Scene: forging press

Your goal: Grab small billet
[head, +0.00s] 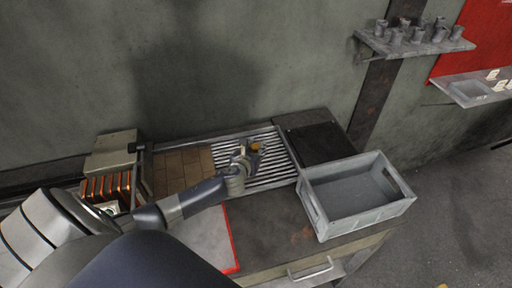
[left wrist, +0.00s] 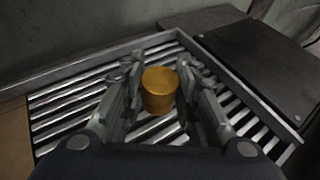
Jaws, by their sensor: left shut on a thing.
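The small billet is a short golden-yellow cylinder (left wrist: 159,92), standing between the two fingers of my left gripper in the left wrist view. In the head view a bit of the billet (head: 256,147) shows just past the fingers. My left gripper (head: 250,156) is over the slatted metal rack (head: 276,163) and is shut on the billet, with one finger on each side. In the left wrist view the left gripper (left wrist: 160,100) points down toward the slats (left wrist: 72,100). I cannot tell whether the billet touches the slats. My right gripper is not in view.
A dark plate (head: 318,144) lies right of the rack, with an empty grey crate (head: 392,214) in front. Tan bricks (head: 180,170) and copper coils (head: 108,187) are at the left. A wall shelf (head: 420,46) holds several grey cups. Bare bench (head: 265,225) lies before the rack.

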